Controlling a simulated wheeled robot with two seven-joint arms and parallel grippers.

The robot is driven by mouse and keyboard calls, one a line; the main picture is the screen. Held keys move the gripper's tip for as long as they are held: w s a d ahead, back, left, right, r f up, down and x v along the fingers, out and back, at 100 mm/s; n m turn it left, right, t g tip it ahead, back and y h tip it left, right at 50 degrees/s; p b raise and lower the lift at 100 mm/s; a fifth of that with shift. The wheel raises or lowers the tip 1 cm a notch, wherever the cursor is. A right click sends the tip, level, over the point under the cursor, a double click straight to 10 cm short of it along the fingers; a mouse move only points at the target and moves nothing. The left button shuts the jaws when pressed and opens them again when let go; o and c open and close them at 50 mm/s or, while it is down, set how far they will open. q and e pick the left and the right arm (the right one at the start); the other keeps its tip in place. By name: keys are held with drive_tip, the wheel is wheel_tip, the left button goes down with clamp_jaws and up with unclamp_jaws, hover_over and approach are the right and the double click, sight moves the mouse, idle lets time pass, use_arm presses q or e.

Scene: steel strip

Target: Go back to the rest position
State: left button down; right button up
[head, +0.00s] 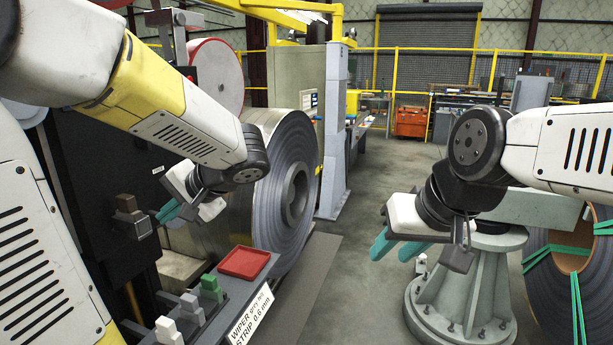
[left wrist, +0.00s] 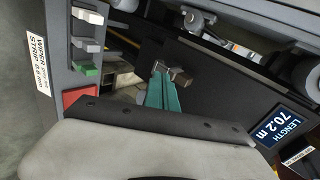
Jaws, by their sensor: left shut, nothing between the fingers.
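My left gripper (head: 170,212) has teal fingers and is in front of the large steel strip coil (head: 285,190), above the machine's shelf. In the left wrist view its teal fingers (left wrist: 162,92) are together with nothing between them. A grey block on a dark mount (head: 131,215) is close to the left gripper's fingertips in the head view; I cannot tell whether they touch. My right gripper (head: 382,247) also has teal fingers, seen from the side over the open floor. Its two fingers show a little apart, and nothing is seen between them.
A dark shelf with a red tray (head: 244,262), a green block (head: 211,288) and grey blocks (head: 190,308) is below the left gripper. A pale green pedestal (head: 462,290) stands under my right arm. A strapped coil (head: 570,290) is at right. The middle floor is clear.

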use_arm(q)
drive_tip(key=s+d+f+n+h, duration=0.1)
drive_tip(key=s+d+f+h, duration=0.3)
drive_tip(key=s+d+h, duration=0.4)
drive_tip(key=s+d+r+n+t+h, duration=0.1)
drive_tip(key=s+d+r+t+h, duration=0.1)
drive_tip(key=s+d+r+h, duration=0.1)
drive_tip(key=d+h, duration=0.1)
drive_tip(key=d, duration=0.1)
drive_tip(key=shift+d+r, duration=0.25)
drive_tip(key=shift+d, duration=0.05)
